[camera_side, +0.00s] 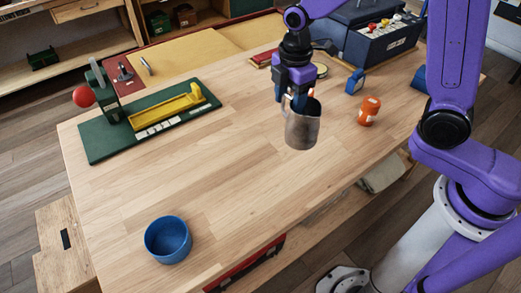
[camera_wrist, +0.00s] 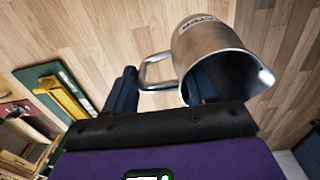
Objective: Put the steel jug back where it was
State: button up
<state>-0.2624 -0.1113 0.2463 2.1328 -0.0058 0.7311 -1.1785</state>
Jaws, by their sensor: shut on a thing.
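The steel jug (camera_side: 302,131) is a grey metal jug with a handle and a pouring lip. My gripper (camera_side: 291,102) is shut on it from above, near its handle, and holds it about upright. It appears to be above the wooden table, but the exact gap is hard to tell. In the wrist view the jug (camera_wrist: 212,50) shows at upper right, with its handle to the left. One finger reaches into its mouth and the other is on the handle side. The inside of the jug is mostly hidden.
A blue bowl (camera_side: 167,240) stands at the front left. A green board (camera_side: 105,146) with a yellow part (camera_side: 180,105) lies back left. The table's middle (camera_side: 220,165) is clear.

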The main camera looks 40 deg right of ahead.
jog(key=shift+w+a+f, duration=0.6)
jog(key=shift+w+f, duration=1.4)
jog(key=shift+f, duration=0.2)
jog(key=shift+w+a+f, duration=0.55)
jog(key=shift+w+f, duration=1.5)
jog(key=shift+f, duration=0.1)
jog(key=shift+w+a+f, duration=0.6)
jog(key=shift+w+f, duration=1.4)
jog(key=shift+f, duration=0.2)
jog(key=shift+f, duration=0.1)
jog(key=o, duration=1.5)
jog(key=shift+c, duration=0.2)
